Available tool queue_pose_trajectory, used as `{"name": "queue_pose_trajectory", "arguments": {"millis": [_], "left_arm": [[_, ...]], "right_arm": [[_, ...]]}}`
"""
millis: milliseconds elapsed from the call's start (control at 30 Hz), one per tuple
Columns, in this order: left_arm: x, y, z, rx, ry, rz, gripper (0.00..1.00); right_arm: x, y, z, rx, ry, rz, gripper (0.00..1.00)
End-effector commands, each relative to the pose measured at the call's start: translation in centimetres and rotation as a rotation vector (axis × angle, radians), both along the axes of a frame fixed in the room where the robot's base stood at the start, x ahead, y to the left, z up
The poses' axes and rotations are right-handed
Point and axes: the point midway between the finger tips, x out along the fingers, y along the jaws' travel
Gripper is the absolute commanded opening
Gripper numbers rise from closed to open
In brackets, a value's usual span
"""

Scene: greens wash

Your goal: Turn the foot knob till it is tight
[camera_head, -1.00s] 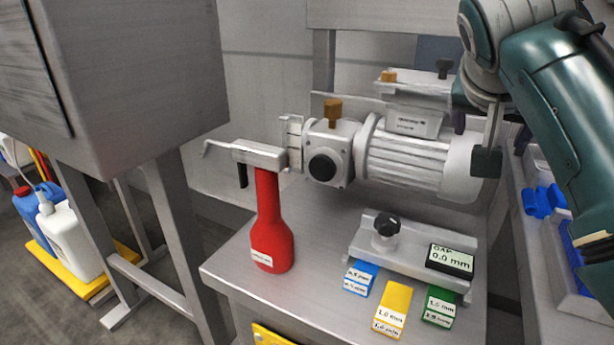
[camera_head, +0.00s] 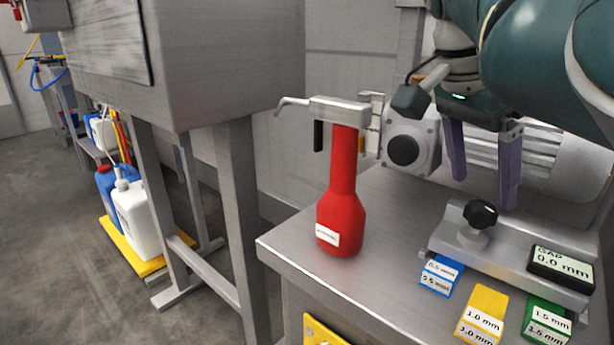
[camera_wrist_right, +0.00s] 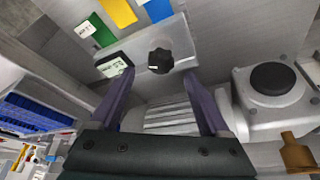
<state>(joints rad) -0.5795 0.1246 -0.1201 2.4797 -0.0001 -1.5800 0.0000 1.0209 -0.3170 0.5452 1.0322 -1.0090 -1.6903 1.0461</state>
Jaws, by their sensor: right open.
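The black foot knob (camera_head: 480,214) stands on a grey metal foot bracket (camera_head: 447,238) on the steel bench. It also shows in the right wrist view (camera_wrist_right: 160,61), ahead of and between the fingertips. My right gripper (camera_head: 483,192) is open, with its purple fingers pointing down at the knob. The fingers look apart from the knob, and the jaws hold nothing. A small gauge (camera_head: 562,265) on the bracket reads "GAP 0.0 mm". My left gripper is not in view.
A motor with a round black cap (camera_head: 403,150) lies behind the knob. A red bottle-shaped stand (camera_head: 341,215) is to the left. Blue (camera_head: 440,275), yellow (camera_head: 482,314) and green (camera_head: 547,320) gap tags lie in front of the bracket. Bare bench lies between stand and bracket.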

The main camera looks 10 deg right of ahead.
Motion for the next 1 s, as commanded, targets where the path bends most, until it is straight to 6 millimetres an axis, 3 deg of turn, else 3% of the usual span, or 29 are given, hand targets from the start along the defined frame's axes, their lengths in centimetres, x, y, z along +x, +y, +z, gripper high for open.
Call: {"name": "queue_pose_trajectory", "arguments": {"millis": [33, 200, 567, 1000], "left_arm": [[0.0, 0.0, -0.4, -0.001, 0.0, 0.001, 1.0], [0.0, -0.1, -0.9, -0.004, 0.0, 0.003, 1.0], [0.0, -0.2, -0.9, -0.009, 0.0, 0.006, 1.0], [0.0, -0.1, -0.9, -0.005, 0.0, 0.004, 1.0]], "right_arm": [[0.0, -0.4, -1.1, 0.0, 0.002, -0.001, 0.8], [0.2, -1.2, -3.1, 0.0, -0.001, 0.001, 0.8], [0.3, -1.5, -3.7, 0.0, -0.003, 0.001, 0.8], [0.3, -1.5, -3.6, 0.0, -0.002, 0.002, 0.33]]}}
